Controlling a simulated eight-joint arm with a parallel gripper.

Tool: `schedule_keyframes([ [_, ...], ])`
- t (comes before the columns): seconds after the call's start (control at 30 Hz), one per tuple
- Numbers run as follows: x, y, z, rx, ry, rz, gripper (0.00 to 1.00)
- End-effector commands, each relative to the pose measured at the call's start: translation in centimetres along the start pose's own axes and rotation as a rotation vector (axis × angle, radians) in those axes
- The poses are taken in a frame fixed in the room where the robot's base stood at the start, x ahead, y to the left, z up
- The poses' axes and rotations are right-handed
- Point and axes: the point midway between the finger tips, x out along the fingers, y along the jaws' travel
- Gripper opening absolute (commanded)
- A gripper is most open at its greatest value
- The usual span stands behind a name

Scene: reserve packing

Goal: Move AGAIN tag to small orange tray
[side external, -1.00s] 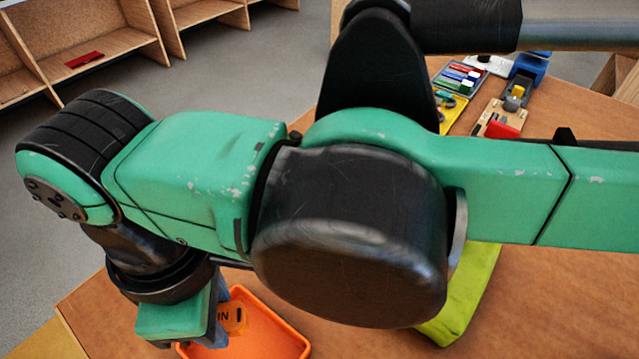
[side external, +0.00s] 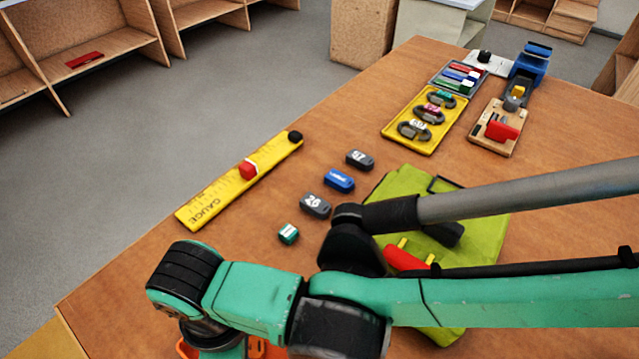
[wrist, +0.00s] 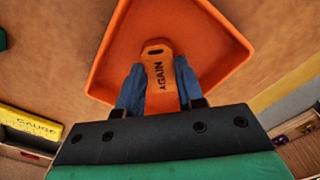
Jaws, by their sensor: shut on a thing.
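The orange AGAIN tag (wrist: 157,62) is between the blue fingers of my gripper (wrist: 158,88) in the wrist view. My gripper is shut on it, with the lettered face showing. The small orange tray (wrist: 205,35) lies behind the tag in that view, and the tag overlaps its floor. I cannot tell whether the tag touches the tray. In the side view only slivers of the orange tray (side external: 262,348) show at the bottom edge; my arm hides the tag and the fingers.
A yellow gauge bar (side external: 215,196) with a red block lies at the left. A green block (side external: 288,233), grey blocks (side external: 315,205) and a blue block (side external: 338,180) lie mid-table. A lime-green cloth-like item (side external: 490,228) lies under my arm. A yellow tray (side external: 400,118) holds dark rings.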

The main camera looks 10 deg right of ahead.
Motion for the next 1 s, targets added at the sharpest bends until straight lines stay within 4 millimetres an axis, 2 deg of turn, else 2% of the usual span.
schedule_keyframes([
  [0.03, 0.2, 0.0, 0.0, 0.0, 0.0, 0.0, 0.0],
  [0.07, 0.2, 0.0, 0.0, 0.0, 0.0, 0.0, 0.38],
  [0.1, 0.1, 0.0, 0.0, 0.0, 0.0, 0.0, 0.49],
  [0.17, 0.1, 0.0, 0.0, 0.0, 0.0, 0.0, 0.64],
  [0.47, 0.0, 0.0, 0.0, 0.0, 0.0, 0.0, 0.64],
  [0.57, -0.7, 0.0, 0.0, 0.0, 0.0, 0.0, 0.64],
  [0.67, -2.2, 0.0, 0.0, 0.0, 0.0, 0.0, 0.64],
  [0.9, -7.9, 0.0, 0.0, 0.0, 0.0, 0.0, 0.64],
  [1.0, -9.7, 0.0, 0.0, 0.0, 0.0, 0.0, 0.64],
])
